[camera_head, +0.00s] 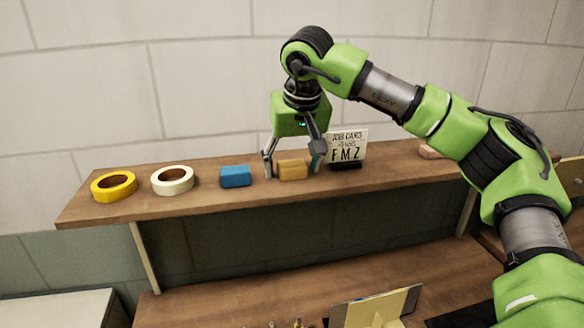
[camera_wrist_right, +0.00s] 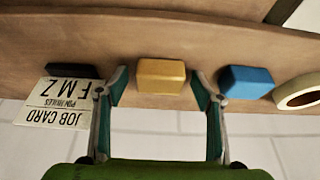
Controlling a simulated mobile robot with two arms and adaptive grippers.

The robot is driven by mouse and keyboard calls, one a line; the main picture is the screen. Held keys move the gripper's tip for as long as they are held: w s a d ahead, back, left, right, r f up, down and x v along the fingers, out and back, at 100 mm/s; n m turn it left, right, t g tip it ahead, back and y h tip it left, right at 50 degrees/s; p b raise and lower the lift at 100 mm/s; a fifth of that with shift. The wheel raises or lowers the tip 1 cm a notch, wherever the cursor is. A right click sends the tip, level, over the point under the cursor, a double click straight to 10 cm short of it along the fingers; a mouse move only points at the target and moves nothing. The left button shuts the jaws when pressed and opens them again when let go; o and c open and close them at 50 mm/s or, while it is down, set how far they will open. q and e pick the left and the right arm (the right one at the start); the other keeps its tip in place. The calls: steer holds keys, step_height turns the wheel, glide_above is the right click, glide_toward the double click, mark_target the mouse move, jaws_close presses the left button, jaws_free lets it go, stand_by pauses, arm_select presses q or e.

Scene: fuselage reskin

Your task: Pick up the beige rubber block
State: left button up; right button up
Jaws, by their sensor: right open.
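The beige block (camera_head: 293,170), tan-yellow in colour, lies on the raised wooden shelf between the blue block and the job card. It also shows in the right wrist view (camera_wrist_right: 161,76). My right gripper (camera_head: 292,166) reaches down over it, open, with one finger on each side of the block. In the right wrist view the fingers (camera_wrist_right: 159,90) stand apart, with visible gaps to both sides of the block. I cannot tell whether the fingertips touch the shelf. My left gripper is not in view.
A blue block (camera_head: 235,176) lies close to the left finger. A job card (camera_head: 347,147) reading FMZ stands near the right finger. White (camera_head: 172,180) and yellow (camera_head: 114,185) tape rolls lie farther left. A pinkish block (camera_head: 430,152) is partly behind my right arm.

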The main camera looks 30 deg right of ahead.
steer(key=shift+s, duration=0.1)
steer(key=c, duration=1)
steer(key=shift+c, duration=1.1)
steer(key=shift+r, duration=0.15)
steer(key=shift+r, duration=0.25)
step_height(320, 180, up, 2)
steer(key=shift+r+b, duration=0.1)
steer(key=shift+b, duration=0.3)
steer(key=s+a+r+b, duration=0.3)
steer(key=s+a+r, duration=0.6)
steer(key=s+r, duration=0.1)
steer(key=shift+s+a+b, duration=0.2)
steer(key=shift+b, duration=0.2)
